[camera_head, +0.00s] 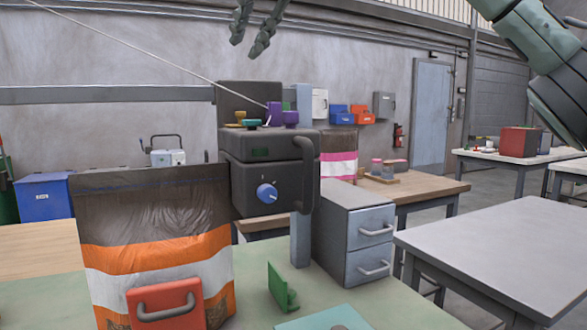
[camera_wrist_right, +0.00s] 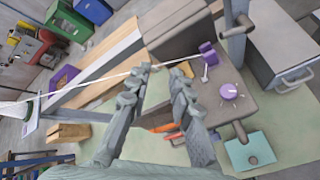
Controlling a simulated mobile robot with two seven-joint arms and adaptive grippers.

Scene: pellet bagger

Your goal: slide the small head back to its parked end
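The small head (camera_head: 262,170) is a dark box with a blue knob (camera_head: 267,193) and a black bar handle (camera_head: 306,172) on its right. It stands behind the right part of a tall dark, orange and white bag (camera_head: 150,245). My right gripper (camera_head: 247,48) hangs high above the head, fingers apart and empty, touching nothing. In the right wrist view its fingers (camera_wrist_right: 159,78) are spread over the bench. My left gripper is not in view. Whether the head sits at an end of its travel, I cannot tell.
A thin pale line runs from the upper left to the machine top. A red piece with a grey handle (camera_head: 166,303) is on the bag front. A green bracket (camera_head: 282,288) and a teal plate (camera_head: 325,318) lie in front. A grey drawer unit (camera_head: 340,230) stands close right.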

